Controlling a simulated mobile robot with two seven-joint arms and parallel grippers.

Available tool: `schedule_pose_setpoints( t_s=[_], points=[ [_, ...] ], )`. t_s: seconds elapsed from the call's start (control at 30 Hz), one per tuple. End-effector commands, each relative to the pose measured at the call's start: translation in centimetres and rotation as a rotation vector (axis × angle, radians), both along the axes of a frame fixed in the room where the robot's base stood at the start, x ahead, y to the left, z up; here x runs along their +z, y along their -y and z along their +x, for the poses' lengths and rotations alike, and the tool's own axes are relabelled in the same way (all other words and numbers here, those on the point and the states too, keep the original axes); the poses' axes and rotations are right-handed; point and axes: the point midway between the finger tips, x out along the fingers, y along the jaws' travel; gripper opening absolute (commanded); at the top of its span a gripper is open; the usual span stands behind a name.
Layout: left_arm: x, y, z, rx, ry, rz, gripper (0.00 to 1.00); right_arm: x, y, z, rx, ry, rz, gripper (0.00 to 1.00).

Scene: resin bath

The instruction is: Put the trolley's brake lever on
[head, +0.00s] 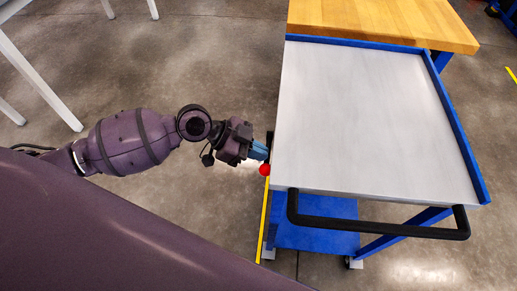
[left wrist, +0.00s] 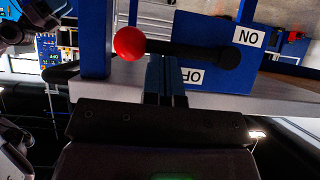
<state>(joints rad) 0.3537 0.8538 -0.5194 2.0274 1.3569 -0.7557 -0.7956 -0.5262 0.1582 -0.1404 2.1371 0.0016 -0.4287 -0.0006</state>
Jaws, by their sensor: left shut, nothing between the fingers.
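The trolley (head: 375,120) has a grey top with blue rims and stands right of my left arm. Its brake lever, a black rod (left wrist: 190,50) with a red ball (left wrist: 129,43), lies level across the left wrist view; the ball also shows in the head view (head: 265,169). The blue plate behind it carries an upside-down ON label (left wrist: 249,37) and an OFF label (left wrist: 188,76), the latter just beneath the rod. My left gripper (head: 259,150) is shut and empty, its blue fingertips (left wrist: 166,62) right at the rod beside the ball; I cannot tell whether they touch.
A black push handle (head: 380,229) runs along the trolley's near edge. A wooden-topped table (head: 385,20) stands behind the trolley. A yellow line (head: 264,222) marks the floor by its left side. The floor left of the trolley is mostly clear.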

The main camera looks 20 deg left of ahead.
Motion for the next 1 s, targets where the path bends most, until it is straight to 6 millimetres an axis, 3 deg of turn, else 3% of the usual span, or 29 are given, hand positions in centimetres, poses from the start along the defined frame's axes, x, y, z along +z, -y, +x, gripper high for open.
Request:
schedule_pose_setpoints(
  t_s=[0.63,1.0],
  points=[
    [-1.2,0.1,-0.4,-0.001,0.126,0.036,0.0,-0.6,-0.1,-0.2,0.001,-0.011,0.002,0.43],
    [-3.4,0.2,-0.6,-0.002,0.398,0.116,0.0,-1.2,-0.1,-0.3,0.002,-0.017,0.001,0.43]
  ],
)
